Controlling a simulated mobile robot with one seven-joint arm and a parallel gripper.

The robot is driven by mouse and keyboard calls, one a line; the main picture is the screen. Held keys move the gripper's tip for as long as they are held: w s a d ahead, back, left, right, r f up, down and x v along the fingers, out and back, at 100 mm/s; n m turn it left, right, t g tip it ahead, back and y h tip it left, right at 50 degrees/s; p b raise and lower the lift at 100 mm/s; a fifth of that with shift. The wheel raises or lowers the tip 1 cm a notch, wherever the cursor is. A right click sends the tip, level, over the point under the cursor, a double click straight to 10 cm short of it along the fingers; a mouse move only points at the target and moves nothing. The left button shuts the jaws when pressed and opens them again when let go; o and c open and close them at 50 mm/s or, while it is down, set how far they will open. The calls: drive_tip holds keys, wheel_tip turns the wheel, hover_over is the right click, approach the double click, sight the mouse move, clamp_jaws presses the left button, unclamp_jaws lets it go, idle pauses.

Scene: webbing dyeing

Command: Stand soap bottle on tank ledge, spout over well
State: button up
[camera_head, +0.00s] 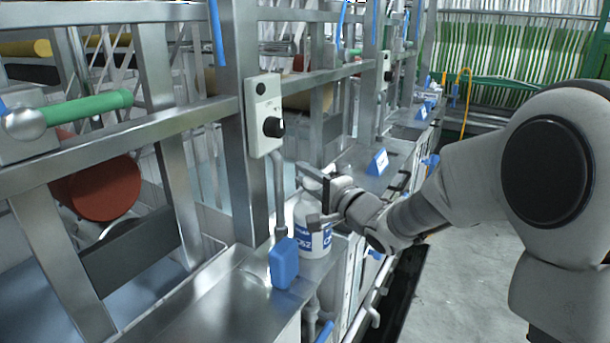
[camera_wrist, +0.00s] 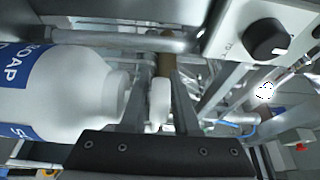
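The white soap bottle (camera_head: 312,238), with a blue and white label, stands about upright on the steel tank ledge (camera_head: 205,300), near its outer edge. In the wrist view the bottle (camera_wrist: 60,95) lies sideways across the left, its shoulder and neck toward the middle. A white part, apparently its spout (camera_wrist: 158,100), shows between my fingers. My gripper (camera_head: 318,195) is at the bottle's top, one finger above the other. The fingers look apart, with small gaps beside the spout. Which way the spout points is hard to tell. The tank well lies left of the ledge, partly hidden by the frame.
A blue block-like item (camera_head: 284,263) sits on the ledge just in front of the bottle. A grey control box (camera_head: 264,115) with a black knob hangs on the post above; it is close in the wrist view (camera_wrist: 262,38). A blue sign (camera_head: 378,161) stands farther along the ledge.

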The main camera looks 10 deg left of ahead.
drive_tip(key=shift+o, duration=1.1)
drive_tip(key=shift+r, duration=0.1)
drive_tip(key=shift+s+d, duration=0.1)
drive_tip(key=shift+d, duration=0.05)
drive_tip(key=s+d+n+h, duration=0.1)
drive_tip(key=s+d+h, duration=0.25)
drive_tip(key=d, duration=0.45)
drive_tip(key=s+d+r+n+t+h, duration=0.1)
drive_tip(key=s+d+h, duration=0.2)
drive_tip(key=d+h, duration=0.35)
drive_tip(key=s+d+h, duration=0.2)
drive_tip(key=s+d, duration=0.1)
drive_tip(key=d, duration=0.6)
drive_tip(key=s+d+f+n+g, duration=0.1)
drive_tip(key=s+f+n+g, duration=0.1)
drive_tip(key=s, duration=0.8)
drive_tip(key=s+d+f+n+g+h, duration=0.1)
drive_tip(key=s+n+g, duration=0.3)
drive_tip(key=s, duration=0.7)
drive_tip(key=shift+s+d+f+n+g+p, duration=0.25)
drive_tip(key=shift+d+f+n+g+p, duration=0.1)
drive_tip(key=shift+d+f+g, duration=0.4)
drive_tip(key=shift+a+f, duration=0.1)
drive_tip(key=shift+a, duration=0.05)
